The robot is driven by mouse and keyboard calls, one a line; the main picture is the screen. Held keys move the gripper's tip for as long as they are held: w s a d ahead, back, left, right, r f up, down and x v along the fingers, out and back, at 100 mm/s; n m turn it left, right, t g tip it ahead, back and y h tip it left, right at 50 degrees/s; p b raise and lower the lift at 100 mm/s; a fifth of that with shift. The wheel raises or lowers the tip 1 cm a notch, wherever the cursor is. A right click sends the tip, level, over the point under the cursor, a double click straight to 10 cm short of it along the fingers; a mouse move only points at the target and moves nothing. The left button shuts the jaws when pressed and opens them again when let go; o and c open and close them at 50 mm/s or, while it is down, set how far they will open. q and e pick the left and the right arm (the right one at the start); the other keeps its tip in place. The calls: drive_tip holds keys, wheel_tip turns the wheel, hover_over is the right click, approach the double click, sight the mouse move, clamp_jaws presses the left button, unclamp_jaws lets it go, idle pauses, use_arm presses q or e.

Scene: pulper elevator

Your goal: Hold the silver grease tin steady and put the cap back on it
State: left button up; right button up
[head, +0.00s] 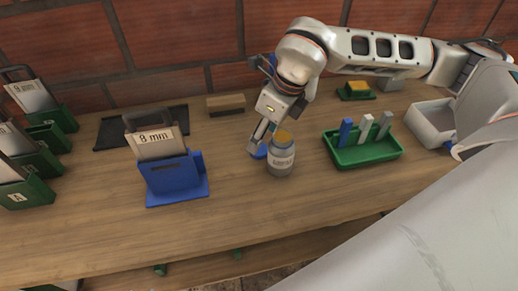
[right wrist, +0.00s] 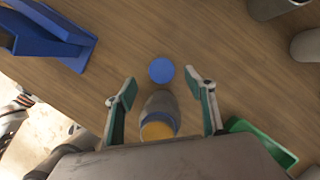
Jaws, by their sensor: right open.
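The silver grease tin (head: 281,158) stands upright on the table, its mouth open with yellow grease showing. In the right wrist view the tin (right wrist: 160,101) appears between the spread fingers, with gaps on both sides. The blue cap (head: 260,153) lies on the table just left of the tin. In the right wrist view the cap (right wrist: 162,70) is a flat disc beyond the tin, apart from the fingers. My right gripper (head: 262,140) is open and empty, pointing down behind and left of the tin, partly in front of the cap. My left gripper is in neither view.
A blue stand (head: 178,186) with an "8 mm" card is to the left. A green tray (head: 366,157) with upright pieces is to the right, before a pale box (head: 431,137). A brown block (head: 226,105) lies behind. The table front is clear.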

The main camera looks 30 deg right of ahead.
sight(261, 150)
drive_tip(key=x, duration=0.5)
drive_tip(key=shift+s+d+f, duration=0.1)
drive_tip(key=shift+s+d, duration=0.05)
drive_tip(key=shift+d, duration=0.05)
drive_tip(key=c, duration=0.8)
